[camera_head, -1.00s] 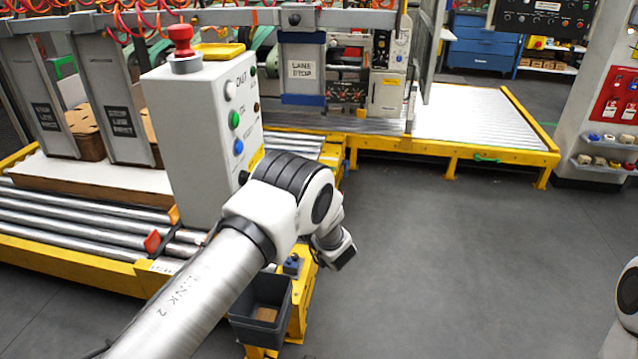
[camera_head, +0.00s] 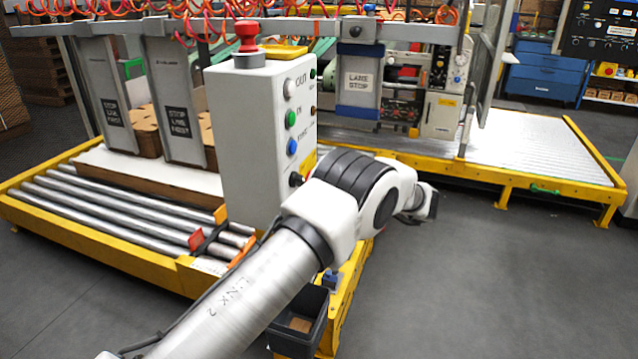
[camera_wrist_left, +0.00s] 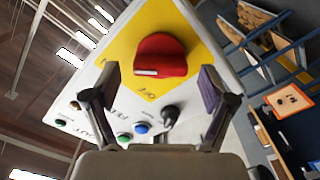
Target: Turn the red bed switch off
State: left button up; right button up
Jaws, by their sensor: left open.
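The red switch (camera_wrist_left: 162,55) is a rotary knob with a white pointer line, on a yellow plate (camera_wrist_left: 190,22) of the grey control box (camera_head: 255,140). An upside-down OFF label sits just below the knob in the left wrist view, near the pointer's end. My left gripper (camera_wrist_left: 160,82) is open, with its two fingers apart on either side of the knob's lower part in that view. I cannot tell whether they touch it. My right gripper is out of view.
A red mushroom button (camera_head: 248,38) tops the box. Green (camera_head: 291,118) and blue (camera_head: 292,146) buttons and a black knob (camera_wrist_left: 170,115) are on its panel. A dark bin (camera_head: 297,325) hangs below. Roller conveyors (camera_head: 110,215) stand left; the right floor is clear.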

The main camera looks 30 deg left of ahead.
pick_arm(q)
jog(key=shift+x, duration=0.85)
jog(key=c, duration=1.2)
jog(key=shift+o, duration=0.2)
jog(key=shift+f, duration=0.1)
jog(key=shift+f+n+b, duration=0.2)
jog(key=shift+n+b, duration=0.5)
jog(key=shift+b, duration=0.5)
jog(key=n+b, duration=0.5)
jog(key=b, duration=0.2)
jog(key=n+b, duration=0.4)
jog(key=b, duration=0.3)
jog(key=n+b, duration=0.5)
jog(key=b, duration=0.2)
jog(key=shift+f+n+b, duration=0.3)
jog(key=shift+b, duration=0.05)
jog(key=shift+r+n+b, duration=0.25)
jog(key=shift+n+b, duration=0.75)
jog(key=shift+b, duration=0.15)
